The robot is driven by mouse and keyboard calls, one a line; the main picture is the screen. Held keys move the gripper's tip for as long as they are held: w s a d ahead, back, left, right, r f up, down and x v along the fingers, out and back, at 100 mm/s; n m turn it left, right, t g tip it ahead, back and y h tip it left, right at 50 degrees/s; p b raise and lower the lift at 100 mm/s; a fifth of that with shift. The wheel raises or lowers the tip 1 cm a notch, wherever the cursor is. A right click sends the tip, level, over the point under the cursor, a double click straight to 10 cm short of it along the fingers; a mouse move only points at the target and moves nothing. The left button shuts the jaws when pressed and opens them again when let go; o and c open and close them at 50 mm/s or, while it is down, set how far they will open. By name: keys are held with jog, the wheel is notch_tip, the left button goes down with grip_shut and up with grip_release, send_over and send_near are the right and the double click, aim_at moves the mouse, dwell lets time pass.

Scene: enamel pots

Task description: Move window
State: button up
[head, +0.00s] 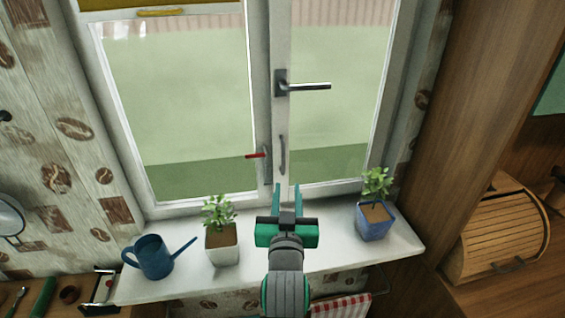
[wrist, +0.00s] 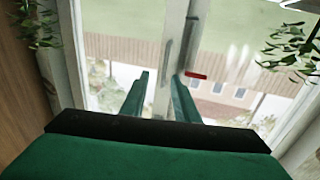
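The window (head: 190,100) has a white frame and two glazed sashes, which look shut. A dark lever handle (head: 308,87) points right from the middle frame, and a slim grey vertical pull handle (head: 282,155) sits below it. A small red tab (head: 256,156) is left of the pull; in the wrist view the tab (wrist: 196,75) shows right of my fingers. My gripper (head: 287,187) is open and empty, its two green fingers pointing at the window just below the pull. In the wrist view, the fingers (wrist: 161,78) stand apart before the middle frame. Contact with the pull cannot be told.
The white sill (head: 340,255) holds a blue watering can (head: 154,257), a plant in a white pot (head: 222,245) left of my gripper, and a plant in a blue pot (head: 373,222) right of it. A wooden bread box (head: 505,235) stands at the right.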

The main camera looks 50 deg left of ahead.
aim_at(283, 159)
jog(key=x, duration=0.3)
jog(key=r+x, duration=0.1)
jog(key=x, duration=0.3)
jog(key=s+x, duration=0.1)
jog(key=x, duration=0.3)
jog(key=shift+w+a+r, duration=0.1)
jog(key=shift+a+r, duration=0.15)
jog(key=shift+a, duration=0.3)
jog(key=shift+n, duration=0.3)
grip_shut()
